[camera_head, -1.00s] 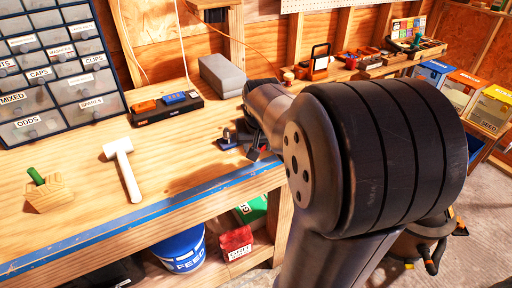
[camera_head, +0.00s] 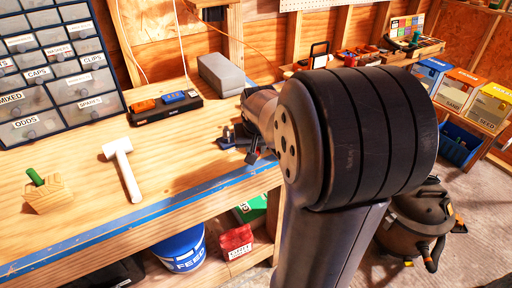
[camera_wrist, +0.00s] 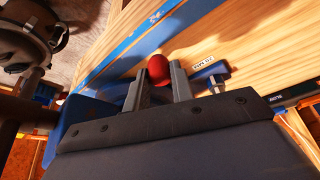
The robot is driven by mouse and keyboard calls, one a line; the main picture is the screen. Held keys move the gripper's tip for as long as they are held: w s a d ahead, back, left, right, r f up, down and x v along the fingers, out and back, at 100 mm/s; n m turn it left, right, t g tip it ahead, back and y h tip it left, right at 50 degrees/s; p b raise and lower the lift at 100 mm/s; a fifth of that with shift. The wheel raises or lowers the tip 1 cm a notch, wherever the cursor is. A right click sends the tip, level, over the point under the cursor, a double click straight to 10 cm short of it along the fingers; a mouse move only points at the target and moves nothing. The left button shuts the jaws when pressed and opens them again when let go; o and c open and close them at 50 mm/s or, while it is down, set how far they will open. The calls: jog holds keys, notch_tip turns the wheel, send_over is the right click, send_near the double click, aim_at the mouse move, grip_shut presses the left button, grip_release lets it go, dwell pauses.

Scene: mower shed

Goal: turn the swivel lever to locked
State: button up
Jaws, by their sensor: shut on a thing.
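The swivel lever's round red knob (camera_wrist: 158,68) shows in the wrist view between the two grey fingers of my gripper (camera_wrist: 158,76). The gripper is shut on it. A blue piece of the lever's mount (camera_wrist: 212,72) shows just right of the fingers, beside a small white label too small to read. In the head view the blue mount (camera_head: 226,143) sits on the bench near its front edge, and my gripper (camera_head: 253,156) is beside it. My arm hides much of the lever there, and its angle cannot be told.
The wooden bench (camera_head: 90,175) has a blue front edge. Small items line the bench beyond my arm.

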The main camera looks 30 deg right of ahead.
grip_shut()
jog(key=shift+w, duration=0.1)
jog(key=shift+w+a+m+h, duration=0.3)
jog(key=shift+w+m+h, duration=0.3)
jog(key=shift+m, duration=0.6)
jog(key=shift+w+m+g+b, duration=0.3)
jog(key=shift+w+m+b, duration=0.25)
jog(key=shift+m, duration=0.45)
jog(key=o, duration=0.8)
grip_release()
jog(key=shift+o, duration=0.2)
